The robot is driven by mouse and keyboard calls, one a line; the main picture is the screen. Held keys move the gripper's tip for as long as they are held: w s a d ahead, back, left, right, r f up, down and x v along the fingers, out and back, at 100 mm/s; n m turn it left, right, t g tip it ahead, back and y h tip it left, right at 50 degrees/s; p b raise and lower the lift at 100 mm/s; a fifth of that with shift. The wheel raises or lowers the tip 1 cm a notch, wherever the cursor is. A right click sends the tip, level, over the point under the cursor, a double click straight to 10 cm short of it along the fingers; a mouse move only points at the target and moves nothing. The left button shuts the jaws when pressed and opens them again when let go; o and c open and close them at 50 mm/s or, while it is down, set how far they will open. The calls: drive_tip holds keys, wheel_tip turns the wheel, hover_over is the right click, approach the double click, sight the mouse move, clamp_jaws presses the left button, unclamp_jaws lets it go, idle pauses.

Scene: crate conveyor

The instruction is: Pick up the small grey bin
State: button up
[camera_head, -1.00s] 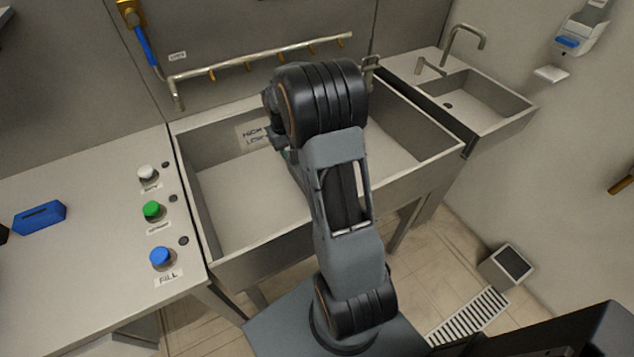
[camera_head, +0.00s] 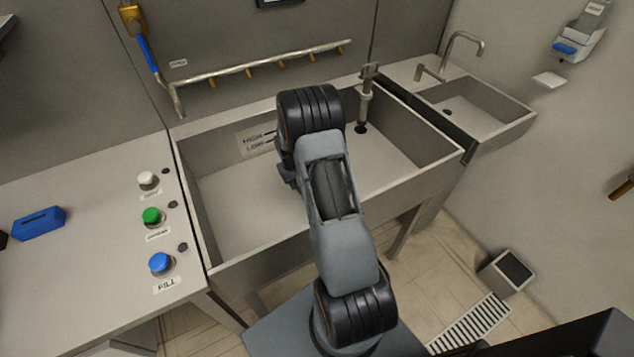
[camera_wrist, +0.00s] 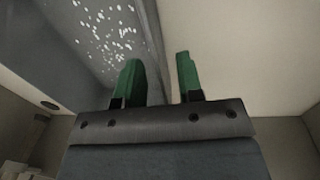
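A small grey box with a dark, slanted top (camera_head: 508,272) stands on the floor against the right wall; it may be the grey bin, but I cannot tell for sure. My gripper is hidden behind my own arm in the head view, where the arm reaches over the large sink. In the wrist view, the two green fingers of my gripper (camera_wrist: 159,65) are apart with nothing between them. No bin shows clearly in the wrist view, only grey and pale surfaces, with white specks at the upper left.
The large steel sink (camera_head: 236,268) lies in front, with a pipe (camera_head: 265,68) above it and a smaller sink (camera_head: 517,116) to its right. The left counter (camera_head: 75,270) holds white, green and blue buttons (camera_head: 160,263) and a blue block (camera_head: 38,222). A floor grate (camera_head: 470,325) lies at lower right.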

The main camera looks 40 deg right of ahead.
drive_tip(key=shift+d+f, duration=0.15)
drive_tip(key=shift+f, duration=1.3)
drive_tip(key=shift+c, duration=0.5)
clamp_jaws()
